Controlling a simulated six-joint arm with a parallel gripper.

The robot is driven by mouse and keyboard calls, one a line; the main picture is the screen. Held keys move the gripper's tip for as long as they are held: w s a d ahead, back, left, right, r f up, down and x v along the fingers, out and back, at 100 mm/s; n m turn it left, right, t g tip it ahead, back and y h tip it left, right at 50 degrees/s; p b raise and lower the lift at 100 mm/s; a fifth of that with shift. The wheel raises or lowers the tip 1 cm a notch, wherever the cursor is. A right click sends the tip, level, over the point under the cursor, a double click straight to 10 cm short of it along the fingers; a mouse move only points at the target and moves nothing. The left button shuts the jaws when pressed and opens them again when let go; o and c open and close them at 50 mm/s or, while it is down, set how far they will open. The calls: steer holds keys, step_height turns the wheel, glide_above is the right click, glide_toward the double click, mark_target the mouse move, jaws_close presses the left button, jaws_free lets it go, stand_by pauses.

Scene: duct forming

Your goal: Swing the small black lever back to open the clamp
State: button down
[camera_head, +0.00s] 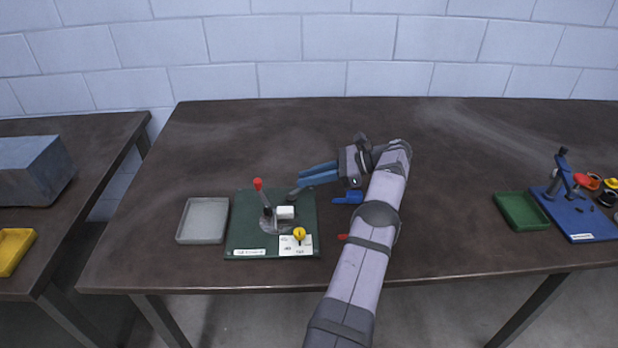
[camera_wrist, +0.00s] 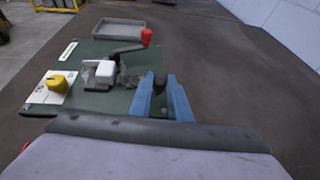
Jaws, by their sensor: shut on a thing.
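A green base plate (camera_head: 245,240) carries a clamp with a red-knobbed dark handle (camera_head: 266,198), which stands upright in the head view. A white block (camera_head: 285,212) sits on the fixture beside the handle. The small black lever (camera_head: 295,193) is at the plate's far right side, at my fingertips. My gripper (camera_head: 299,179) has two blue fingers and reaches in from the right, low over the plate. In the wrist view my gripper (camera_wrist: 159,78) is shut on the small black lever (camera_wrist: 159,83), which shows as a dark piece between the fingers; they partly hide it.
A yellow knob (camera_head: 299,233) stands at the plate's front right. A grey tray (camera_head: 203,220) lies left of the plate. A blue part (camera_head: 348,198) and a small red one lie by my arm. A green tray (camera_head: 522,210) and blue board (camera_head: 577,223) are far right.

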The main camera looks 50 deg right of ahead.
steer(key=c, duration=1.7)
jaws_free()
steer(key=shift+s, duration=0.1)
steer(key=shift+o, duration=0.2)
steer(key=shift+r, duration=0.1)
step_height(320, 180, up, 10)
steer(key=p, duration=0.2)
